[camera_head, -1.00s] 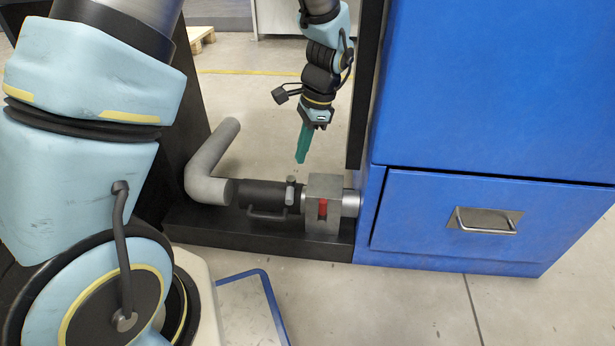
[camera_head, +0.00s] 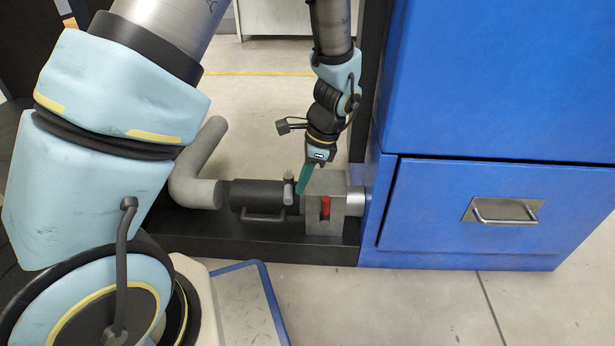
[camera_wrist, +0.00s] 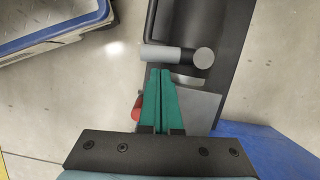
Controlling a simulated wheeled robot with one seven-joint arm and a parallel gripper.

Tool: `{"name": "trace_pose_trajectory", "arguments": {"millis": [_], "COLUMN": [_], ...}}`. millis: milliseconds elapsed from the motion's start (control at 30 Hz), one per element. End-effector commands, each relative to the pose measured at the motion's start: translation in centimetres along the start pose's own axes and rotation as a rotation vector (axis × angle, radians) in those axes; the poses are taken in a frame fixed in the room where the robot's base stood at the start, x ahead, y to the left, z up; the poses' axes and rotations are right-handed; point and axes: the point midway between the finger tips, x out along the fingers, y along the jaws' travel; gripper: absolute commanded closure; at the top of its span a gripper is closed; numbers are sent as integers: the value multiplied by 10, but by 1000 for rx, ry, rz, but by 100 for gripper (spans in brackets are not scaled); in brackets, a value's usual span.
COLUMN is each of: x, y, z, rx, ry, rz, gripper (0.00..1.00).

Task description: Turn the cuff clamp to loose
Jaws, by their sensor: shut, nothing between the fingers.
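A black cylindrical cuff (camera_head: 250,198) lies on its side on a dark base, joined to a grey block (camera_head: 322,225). A short grey clamp lever (camera_head: 288,186) with a round end stands at the cuff's right end, and the same lever lies crosswise in the wrist view (camera_wrist: 160,54). A red piece (camera_head: 325,207) sits on the block's front. My gripper (camera_head: 299,190) points down, its green fingers together and empty. Its tips are right beside the lever, over the block's left edge; I cannot tell whether they touch it. In the wrist view my fingers (camera_wrist: 161,72) cover part of the block.
A bent grey pipe (camera_head: 195,165) joins the cuff's left side. A blue cabinet (camera_head: 420,225) with a metal handle stands close on the right. A dark upright stands behind the block. A blue-edged platform (camera_head: 240,295) lies on the floor in front.

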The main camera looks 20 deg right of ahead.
Motion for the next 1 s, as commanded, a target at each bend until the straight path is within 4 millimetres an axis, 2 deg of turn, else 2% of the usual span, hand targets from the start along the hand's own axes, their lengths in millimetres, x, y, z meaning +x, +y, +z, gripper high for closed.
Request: {"name": "trace_pose_trajectory", "arguments": {"millis": [100, 433, 700, 1000], "x": [7, 6, 10, 13], "y": [0, 0, 3, 2], "z": [0, 0, 14, 14], "rx": [-1, 0, 115, 129], "ry": [1, 1, -1, 0], "rz": [-1, -1, -35, -40], "gripper": [100, 100, 100, 100]}}
